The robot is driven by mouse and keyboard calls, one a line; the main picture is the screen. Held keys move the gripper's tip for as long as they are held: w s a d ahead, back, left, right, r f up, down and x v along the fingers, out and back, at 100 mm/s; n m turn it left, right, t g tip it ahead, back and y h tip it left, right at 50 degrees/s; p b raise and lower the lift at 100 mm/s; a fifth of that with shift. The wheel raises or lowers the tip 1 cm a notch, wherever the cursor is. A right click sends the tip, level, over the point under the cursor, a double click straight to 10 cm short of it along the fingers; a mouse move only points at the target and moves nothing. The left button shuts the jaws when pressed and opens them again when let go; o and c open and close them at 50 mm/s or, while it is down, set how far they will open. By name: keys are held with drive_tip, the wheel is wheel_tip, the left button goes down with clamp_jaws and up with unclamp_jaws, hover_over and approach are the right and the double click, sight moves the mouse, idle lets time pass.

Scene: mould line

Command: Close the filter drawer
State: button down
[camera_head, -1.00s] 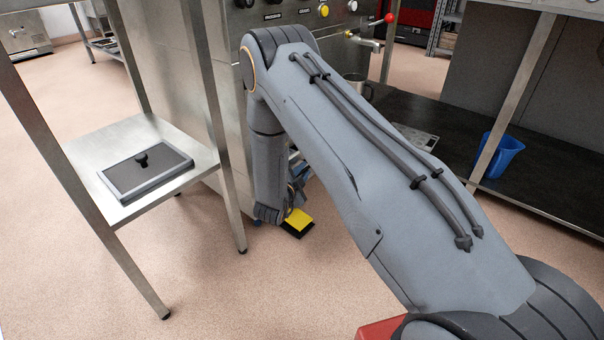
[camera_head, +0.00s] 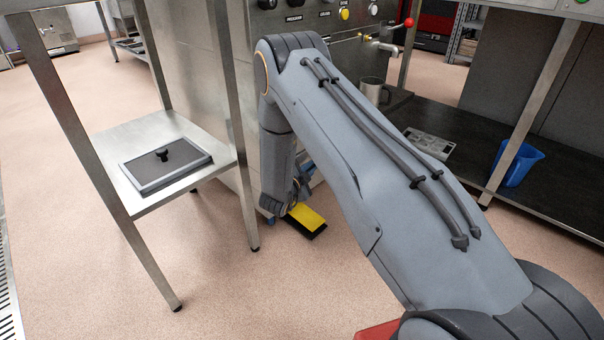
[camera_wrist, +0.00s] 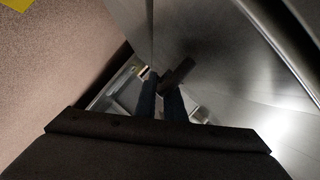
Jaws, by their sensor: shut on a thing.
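My gripper (camera_wrist: 160,98) shows in the wrist view with its two narrow fingers shut on a dark bar-like handle (camera_wrist: 180,74). The handle lies beside a shiny steel face. A bright metal part, seemingly the filter drawer (camera_wrist: 124,86), shows to the left of and behind the fingers. How far the drawer stands out cannot be told. In the head view my arm hides most of the drawer and its handle, and the gripper is low beside the steel machine (camera_head: 185,70).
A yellow and black block (camera_head: 306,217) is low by my wrist. A steel side table (camera_head: 125,150) holds a grey framed panel with a black knob (camera_head: 163,154). A blue jug (camera_head: 519,163) and a steel mug (camera_head: 371,90) stand on the right. Open floor lies in front.

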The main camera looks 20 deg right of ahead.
drive_tip(key=shift+w+a, duration=0.1)
drive_tip(key=shift+a, duration=0.1)
drive_tip(key=c, duration=2.1)
unclamp_jaws()
drive_tip(key=shift+a, duration=0.1)
drive_tip(key=p+v, duration=0.3)
drive_tip(key=v, duration=0.4)
drive_tip(key=shift+s+a+r, duration=0.1)
drive_tip(key=shift+s, duration=0.25)
drive_tip(key=shift+a, duration=0.1)
